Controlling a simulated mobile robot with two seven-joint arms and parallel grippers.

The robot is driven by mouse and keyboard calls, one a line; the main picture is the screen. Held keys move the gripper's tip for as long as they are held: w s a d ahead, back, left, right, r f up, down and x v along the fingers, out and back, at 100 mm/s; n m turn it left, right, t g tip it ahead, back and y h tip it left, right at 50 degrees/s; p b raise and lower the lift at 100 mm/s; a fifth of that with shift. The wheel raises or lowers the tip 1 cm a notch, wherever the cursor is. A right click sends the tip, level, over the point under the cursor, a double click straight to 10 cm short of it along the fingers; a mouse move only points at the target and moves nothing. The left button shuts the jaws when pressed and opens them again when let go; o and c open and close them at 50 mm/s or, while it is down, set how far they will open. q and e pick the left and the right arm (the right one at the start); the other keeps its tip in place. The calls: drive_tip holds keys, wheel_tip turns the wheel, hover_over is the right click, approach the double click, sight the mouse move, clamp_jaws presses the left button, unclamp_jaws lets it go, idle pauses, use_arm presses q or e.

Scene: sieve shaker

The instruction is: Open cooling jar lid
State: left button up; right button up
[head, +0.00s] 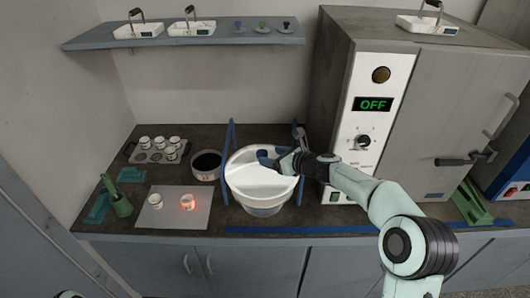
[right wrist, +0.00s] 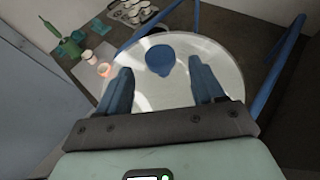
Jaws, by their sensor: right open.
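The cooling jar (head: 262,209) is a wide, pale, round vessel on the dark counter. Its whitish lid (head: 255,183) sits on top and fills much of the right wrist view (right wrist: 215,100). A round blue knob (right wrist: 160,58) stands on the lid. My right gripper (head: 270,160) is over the lid, reaching in from the right. In the right wrist view its two blue fingers (right wrist: 160,72) are spread apart, with the knob beyond and between their tips. Nothing is between the fingers. My left gripper is not in view.
Blue upright bars (head: 231,150) flank the jar. To its left are a dark pot (head: 207,165), a grey plate (head: 172,217) with a glowing crucible (head: 187,202), and a rack of cups (head: 148,156). A furnace showing OFF (head: 373,104) stands right. A shelf (head: 200,38) hangs above.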

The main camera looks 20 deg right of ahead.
sight(264, 154)
drive_tip(key=shift+p+x, duration=0.35)
drive_tip(key=shift+x, duration=1.85)
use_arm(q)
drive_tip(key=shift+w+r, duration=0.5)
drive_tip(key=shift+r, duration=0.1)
use_arm(e)
drive_tip(key=shift+s, duration=0.1)
drive_tip(key=shift+c, duration=0.4)
clamp_jaws()
drive_tip(key=shift+r, duration=0.1)
